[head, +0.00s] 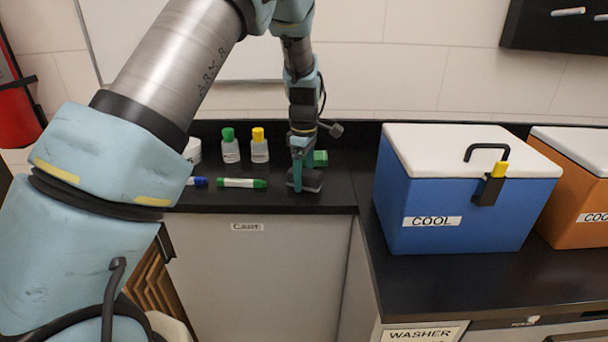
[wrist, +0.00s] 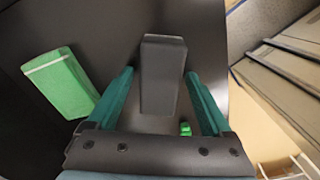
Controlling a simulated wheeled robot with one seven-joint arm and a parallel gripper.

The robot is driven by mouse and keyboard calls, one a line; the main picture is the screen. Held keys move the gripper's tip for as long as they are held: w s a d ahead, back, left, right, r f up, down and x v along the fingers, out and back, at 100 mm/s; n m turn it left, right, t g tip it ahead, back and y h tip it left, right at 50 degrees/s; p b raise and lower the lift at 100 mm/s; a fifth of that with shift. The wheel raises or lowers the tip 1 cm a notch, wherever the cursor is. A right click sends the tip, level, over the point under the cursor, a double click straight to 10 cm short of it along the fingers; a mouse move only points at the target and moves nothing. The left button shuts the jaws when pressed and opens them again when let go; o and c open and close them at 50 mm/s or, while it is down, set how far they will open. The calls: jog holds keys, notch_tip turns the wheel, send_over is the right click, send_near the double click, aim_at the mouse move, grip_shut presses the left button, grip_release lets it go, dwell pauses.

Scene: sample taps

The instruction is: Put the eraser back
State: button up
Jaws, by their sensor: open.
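A dark grey block, which looks like the eraser (head: 311,181), lies on the black counter near its front edge. In the wrist view the eraser (wrist: 162,75) sits between the two fingers, its long side running between them. My gripper (head: 299,181) points down at it from above; in the wrist view my gripper (wrist: 160,95) is open, with a gap on both sides of the eraser. The fingers partly hide the eraser in the head view. A whiteboard (head: 235,65) is on the back wall, partly hidden by my arm.
A green block (head: 320,158) lies close behind the eraser, and left of the fingers in the wrist view (wrist: 62,80). A green marker (head: 242,183), a blue marker (head: 198,181) and capped bottles (head: 231,150) stand or lie to the left. A blue cooler (head: 465,205) is at right.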

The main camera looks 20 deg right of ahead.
aim_at(304, 171)
jog(key=shift+r, duration=0.1)
notch_tip(304, 171, up, 12)
jog(key=b, duration=0.2)
jog(key=a+f+m, duration=0.3)
jog(key=a+m, duration=0.1)
jog(key=a, duration=1.8)
jog(key=s+a+f+m+t, duration=0.1)
jog(key=s+a+f+m, duration=0.2)
jog(key=s+a, duration=0.8)
jog(key=a+m, duration=0.2)
jog(key=a, duration=0.1)
jog(key=shift+a+f+m+t, duration=0.15)
jog(key=shift+a+m+t, duration=0.15)
jog(key=shift+m, duration=0.1)
